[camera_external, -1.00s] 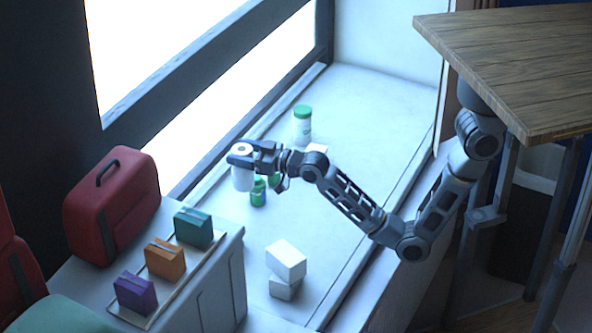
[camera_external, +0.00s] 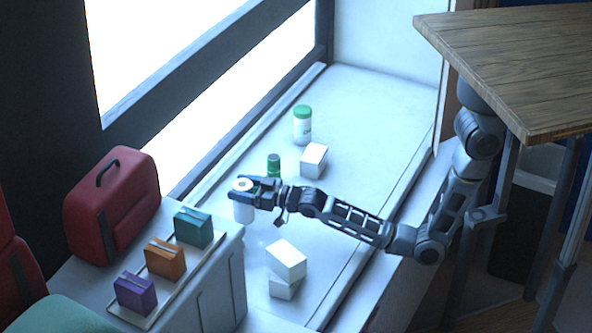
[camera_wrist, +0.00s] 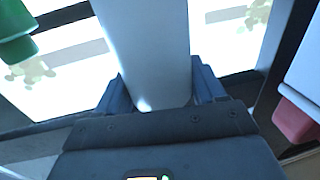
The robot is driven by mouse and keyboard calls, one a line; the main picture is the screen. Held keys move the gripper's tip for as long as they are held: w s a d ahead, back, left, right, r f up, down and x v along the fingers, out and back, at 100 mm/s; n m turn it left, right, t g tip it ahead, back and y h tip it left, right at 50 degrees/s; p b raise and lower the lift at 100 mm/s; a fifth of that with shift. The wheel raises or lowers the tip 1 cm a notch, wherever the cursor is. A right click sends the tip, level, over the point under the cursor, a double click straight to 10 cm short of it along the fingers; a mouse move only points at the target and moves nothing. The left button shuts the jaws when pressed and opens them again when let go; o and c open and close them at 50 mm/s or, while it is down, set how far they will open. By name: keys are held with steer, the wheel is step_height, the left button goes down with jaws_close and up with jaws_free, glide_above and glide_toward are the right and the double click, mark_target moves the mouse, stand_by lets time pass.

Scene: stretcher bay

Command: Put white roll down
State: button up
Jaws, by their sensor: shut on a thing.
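The white roll (camera_external: 244,213) stands upright in my gripper (camera_external: 256,189), near the left edge of the white window ledge (camera_external: 365,125). The jaws are shut on its upper part, and its round top with a central hole shows above them. I cannot tell whether its lower end touches the ledge. In the wrist view the roll (camera_wrist: 148,45) rises between the two dark fingers (camera_wrist: 158,90), and its far end is out of frame.
A dark green bottle (camera_external: 273,163), a white box (camera_external: 314,161) and a green-capped white jar (camera_external: 302,130) stand behind my gripper. Two stacked white boxes (camera_external: 286,259) are in front. A cabinet with a red bag (camera_external: 115,210) and small coloured packs (camera_external: 165,259) is left.

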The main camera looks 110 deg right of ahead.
steer(key=shift+f, duration=1.55)
steer(key=shift+f+b, duration=0.2)
steer(key=shift+b, duration=0.1)
steer(key=o, duration=1.6)
steer(key=shift+r, duration=0.2)
steer(key=shift+s+a+f, duration=0.15)
steer(key=shift+s+a, duration=0.1)
steer(key=shift+b+v, duration=1.5)
steer(key=shift+v, duration=4.2)
